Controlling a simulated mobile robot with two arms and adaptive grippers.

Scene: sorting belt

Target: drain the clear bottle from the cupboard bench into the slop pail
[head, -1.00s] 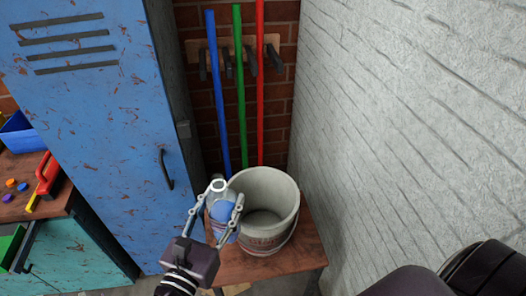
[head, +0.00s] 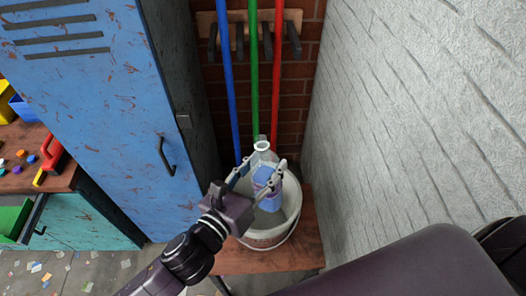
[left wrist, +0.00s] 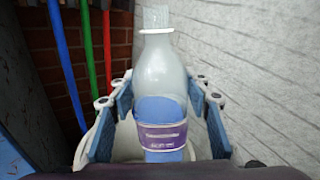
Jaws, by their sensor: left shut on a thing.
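The clear bottle (head: 265,174) is upright, with blue liquid in its lower part and a purple label. It also shows in the left wrist view (left wrist: 160,75). My left gripper (head: 262,177) is shut on the bottle, with a finger on each side. The gripper and bottle are over the slop pail (head: 262,242), a pale bucket on a small wooden stand. The bottle's mouth points up. The pail's inside is partly hidden by the bottle and gripper. My right gripper is not in view.
A blue locker (head: 100,115) stands close on the left. A white brick wall (head: 420,120) is close on the right. Blue, green and red poles (head: 254,75) hang behind the pail. A bench (head: 40,180) with small coloured items is at far left.

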